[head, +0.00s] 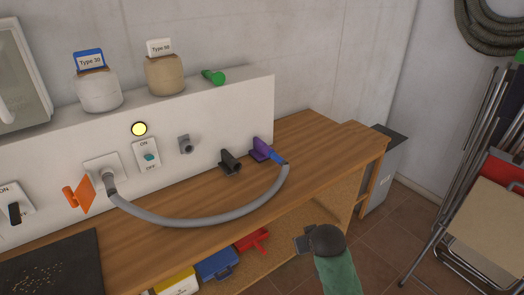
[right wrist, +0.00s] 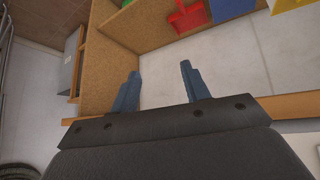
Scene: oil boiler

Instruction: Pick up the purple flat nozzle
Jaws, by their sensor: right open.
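The purple flat nozzle (head: 261,148) stands on the wooden workbench, near its back edge by the white wall panel. A blue piece (head: 277,156) at the end of the grey hose (head: 215,220) meets the nozzle on its right side. A black nozzle (head: 230,161) stands just left of it. My right gripper (head: 302,243) is in front of the bench, below and to the right of the purple nozzle and well apart from it. In the right wrist view its two blue fingers (right wrist: 158,88) are spread with nothing between them. My left gripper is not in view.
The wooden bench top (head: 322,137) is clear to the right of the nozzle. The hose curves across the bench from the wall socket (head: 104,170). A folding chair (head: 485,210) stands at the right.

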